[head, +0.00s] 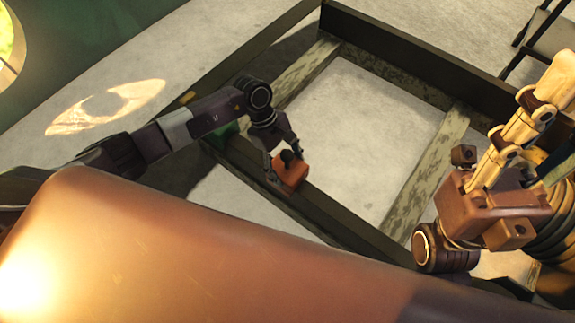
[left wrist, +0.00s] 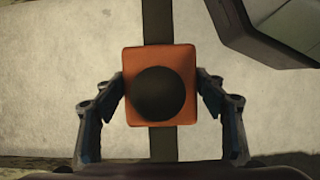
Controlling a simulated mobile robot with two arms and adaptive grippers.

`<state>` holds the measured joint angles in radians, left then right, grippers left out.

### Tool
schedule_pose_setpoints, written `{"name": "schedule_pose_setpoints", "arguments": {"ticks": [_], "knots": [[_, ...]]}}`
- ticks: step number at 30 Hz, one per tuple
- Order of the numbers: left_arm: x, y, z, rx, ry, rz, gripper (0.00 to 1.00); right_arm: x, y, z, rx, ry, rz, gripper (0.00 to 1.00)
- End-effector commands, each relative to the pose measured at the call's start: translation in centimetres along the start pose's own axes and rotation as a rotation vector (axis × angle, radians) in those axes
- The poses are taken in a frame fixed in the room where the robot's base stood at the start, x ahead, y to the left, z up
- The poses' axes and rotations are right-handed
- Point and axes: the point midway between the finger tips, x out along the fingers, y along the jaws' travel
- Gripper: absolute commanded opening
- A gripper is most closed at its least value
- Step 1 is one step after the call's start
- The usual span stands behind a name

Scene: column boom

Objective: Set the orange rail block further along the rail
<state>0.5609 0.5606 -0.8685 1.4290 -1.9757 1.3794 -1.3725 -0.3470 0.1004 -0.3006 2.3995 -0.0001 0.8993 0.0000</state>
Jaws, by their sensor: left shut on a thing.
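The orange rail block (head: 290,171) sits at the near dark rail (head: 333,212) of a rectangular frame in the head view. It has a round dark knob on top. My left gripper (head: 284,154) reaches down to it from the left. In the left wrist view the orange rail block (left wrist: 159,60) lies between the two fingers of my left gripper (left wrist: 160,93), which are shut on its sides. The dark rail (left wrist: 163,145) runs up and down beneath the block. Whether the block touches the rail or hangs slightly above it, I cannot tell. My right gripper does not show clearly.
The frame has worn crossbars (head: 432,172) and a dark far beam (head: 385,45). A green piece (head: 222,133) is at the near rail, left of the block. A dark chair (head: 545,38) stands at the upper right. Pale floor shows inside the frame.

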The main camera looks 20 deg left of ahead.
Motion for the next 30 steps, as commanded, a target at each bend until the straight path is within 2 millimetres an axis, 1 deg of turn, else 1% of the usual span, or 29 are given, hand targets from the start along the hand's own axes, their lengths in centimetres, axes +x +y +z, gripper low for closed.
{"name": "schedule_pose_setpoints", "arguments": {"ticks": [11,12,17,18,26,29,30], "knots": [[-0.2,0.2,0.1,0.002,-0.002,0.004,0.07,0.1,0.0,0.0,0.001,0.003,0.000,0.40],[-0.2,0.2,0.1,0.002,-0.002,0.004,0.66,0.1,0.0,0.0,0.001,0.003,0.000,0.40],[-0.1,0.1,0.1,0.001,-0.002,0.003,0.83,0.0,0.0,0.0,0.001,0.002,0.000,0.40],[-0.1,0.1,0.1,0.001,-0.001,0.003,0.85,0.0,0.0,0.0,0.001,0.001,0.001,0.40],[0.1,-0.1,-0.1,-0.001,0.002,-0.003,0.85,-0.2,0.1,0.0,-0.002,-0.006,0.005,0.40],[-0.6,0.0,-0.1,0.000,0.002,0.000,0.85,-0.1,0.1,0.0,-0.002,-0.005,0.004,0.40],[-1.0,0.0,-0.1,0.000,0.002,0.001,0.85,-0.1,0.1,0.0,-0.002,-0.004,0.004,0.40]]}}
